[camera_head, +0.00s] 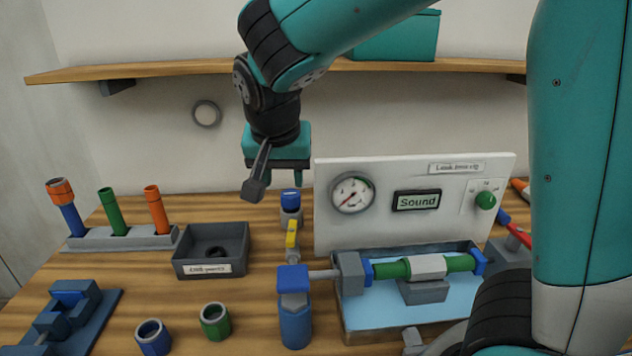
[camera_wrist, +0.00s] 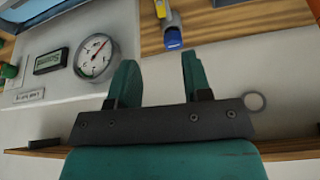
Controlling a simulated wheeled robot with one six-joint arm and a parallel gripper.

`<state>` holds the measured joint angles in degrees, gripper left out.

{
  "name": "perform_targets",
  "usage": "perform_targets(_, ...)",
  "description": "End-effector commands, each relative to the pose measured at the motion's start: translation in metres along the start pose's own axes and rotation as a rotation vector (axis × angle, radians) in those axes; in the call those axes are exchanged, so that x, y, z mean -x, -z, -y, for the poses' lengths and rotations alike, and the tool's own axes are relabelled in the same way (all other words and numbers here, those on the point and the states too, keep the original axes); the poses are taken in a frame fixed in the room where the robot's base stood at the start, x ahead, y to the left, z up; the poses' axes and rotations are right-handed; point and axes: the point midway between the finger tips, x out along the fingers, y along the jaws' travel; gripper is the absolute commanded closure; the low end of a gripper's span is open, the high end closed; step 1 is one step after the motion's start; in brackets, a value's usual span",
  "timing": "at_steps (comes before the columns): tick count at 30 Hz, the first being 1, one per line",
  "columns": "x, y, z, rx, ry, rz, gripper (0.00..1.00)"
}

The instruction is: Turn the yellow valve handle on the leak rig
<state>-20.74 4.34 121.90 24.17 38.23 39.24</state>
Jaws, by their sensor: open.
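The yellow valve handle (camera_head: 292,234) sits on a small grey valve body on the table, just left of the leak rig's white panel (camera_head: 330,228). It lies between a blue-capped fitting (camera_head: 291,200) behind it and a blue block-topped post (camera_head: 294,282) in front. My gripper (camera_head: 275,180) hangs above and behind the handle, apart from it, with nothing between its fingers. In the wrist view my two teal fingers (camera_wrist: 155,82) stand apart. The yellow handle (camera_wrist: 161,8) shows at the top edge there, partly cut off, with the blue cap (camera_wrist: 173,40) nearer the fingers.
The panel carries a gauge (camera_head: 352,192), a "Sound" display (camera_head: 417,200) and a green knob (camera_head: 486,200). A dark bin (camera_head: 212,262) and a rack with coloured tubes (camera_head: 120,238) stand left. Loose rings (camera_head: 215,321) lie in front. A wooden shelf (camera_head: 180,68) runs behind.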

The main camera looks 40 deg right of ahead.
Motion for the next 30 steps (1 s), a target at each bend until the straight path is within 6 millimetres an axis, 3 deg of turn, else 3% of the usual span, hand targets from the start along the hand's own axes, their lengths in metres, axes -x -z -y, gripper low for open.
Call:
perform_targets(20, 0.007, 0.003, -0.001, 0.003, -0.006, 0.004, 0.55)
perform_targets(26, -0.012, 0.0, -0.001, 0.001, -0.006, 0.005, 0.55)
perform_targets(30, -0.037, -0.001, -0.002, 0.001, -0.007, 0.007, 0.55)
